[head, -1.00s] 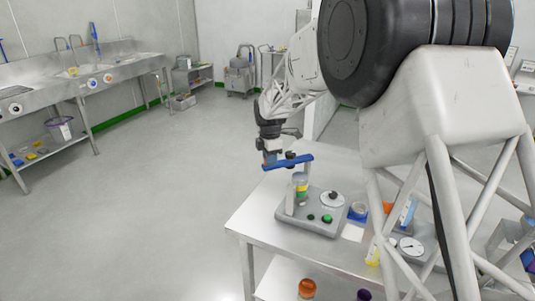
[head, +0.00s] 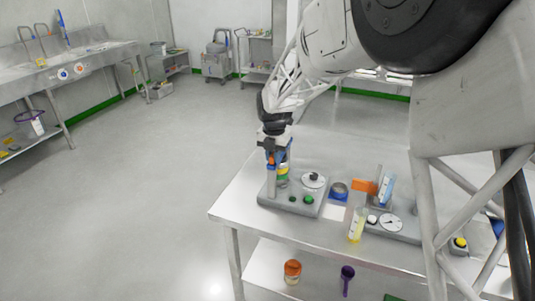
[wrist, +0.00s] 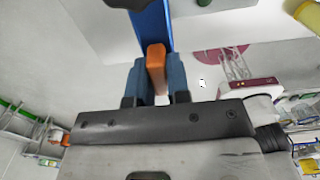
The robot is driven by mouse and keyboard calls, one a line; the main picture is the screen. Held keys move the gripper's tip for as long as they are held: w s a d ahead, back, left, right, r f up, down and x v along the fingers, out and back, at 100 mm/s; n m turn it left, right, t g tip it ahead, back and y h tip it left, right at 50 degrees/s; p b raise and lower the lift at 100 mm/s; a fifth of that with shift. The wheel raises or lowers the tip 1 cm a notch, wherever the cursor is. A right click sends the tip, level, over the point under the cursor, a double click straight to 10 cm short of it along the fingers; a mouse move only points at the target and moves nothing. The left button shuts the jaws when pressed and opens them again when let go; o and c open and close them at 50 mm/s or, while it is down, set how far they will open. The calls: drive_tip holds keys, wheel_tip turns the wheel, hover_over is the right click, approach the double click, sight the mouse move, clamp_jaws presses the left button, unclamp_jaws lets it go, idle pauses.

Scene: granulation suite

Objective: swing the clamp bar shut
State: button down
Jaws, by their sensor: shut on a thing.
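The clamp bar is blue and shows in the wrist view (wrist: 155,22), running up from my fingers to a dark knob at the top edge. Its orange handle (wrist: 156,62) stands between the two blue fingers of my gripper (wrist: 157,80), which is shut on it. In the head view my gripper (head: 272,160) is above the left end of the grey device base (head: 278,202). The bar shows there only as a short blue piece, mostly hidden by my gripper. A jar with yellow and green bands (head: 282,174) stands on the base just below it.
The base carries a white dial (head: 313,180) and a green button (head: 308,200). Open floor lies left of the table.

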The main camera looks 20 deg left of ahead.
drive_tip(key=shift+d, duration=0.25)
drive_tip(key=c, duration=1.1)
unclamp_jaws()
drive_tip(key=shift+r, duration=0.1)
drive_tip(key=shift+r, duration=3.85)
